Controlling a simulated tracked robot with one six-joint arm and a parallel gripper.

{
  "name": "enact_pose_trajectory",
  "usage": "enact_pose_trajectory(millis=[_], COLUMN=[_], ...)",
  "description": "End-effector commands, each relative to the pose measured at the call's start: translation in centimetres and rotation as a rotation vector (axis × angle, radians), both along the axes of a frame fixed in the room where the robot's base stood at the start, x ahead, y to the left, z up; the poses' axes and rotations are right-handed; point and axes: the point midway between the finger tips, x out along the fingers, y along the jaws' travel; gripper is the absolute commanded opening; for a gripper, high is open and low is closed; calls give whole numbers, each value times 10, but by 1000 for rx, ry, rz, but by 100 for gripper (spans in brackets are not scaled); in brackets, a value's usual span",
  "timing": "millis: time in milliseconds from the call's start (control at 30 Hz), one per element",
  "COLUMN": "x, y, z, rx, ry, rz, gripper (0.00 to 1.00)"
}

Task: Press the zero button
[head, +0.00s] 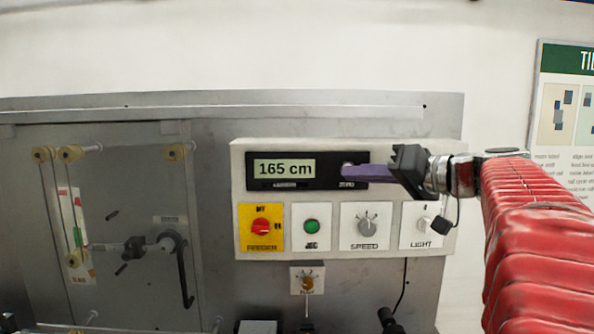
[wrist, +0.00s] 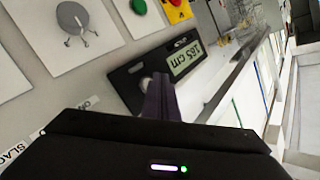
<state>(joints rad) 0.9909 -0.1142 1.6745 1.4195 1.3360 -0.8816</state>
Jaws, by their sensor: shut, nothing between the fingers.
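The black display unit (head: 308,186) sits on the upper part of the pale control panel, its screen (head: 284,169) reading "165 cm". A small light round button (head: 347,168) shows at the unit's right end, partly hidden by my fingertips. My gripper (head: 345,172) is shut and empty, its purple fingers pointing left over that button. In the wrist view the shut fingers (wrist: 162,88) reach the unit (wrist: 155,70) beside the pale button (wrist: 146,84). I cannot tell whether the fingertips touch the button.
Below the display are a red knob on a yellow plate (head: 261,227), a green button (head: 311,226), a speed knob (head: 366,224) and a light switch (head: 424,223). A lower knob (head: 307,282) sits beneath. A transparent cover with rollers (head: 110,215) is at left.

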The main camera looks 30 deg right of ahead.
Motion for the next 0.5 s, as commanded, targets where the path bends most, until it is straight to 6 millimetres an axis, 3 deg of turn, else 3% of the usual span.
enact_pose_trajectory(millis=[500], x=[5], y=[-4], z=[1], rx=[1], ry=[0], rz=[0], gripper=[0])
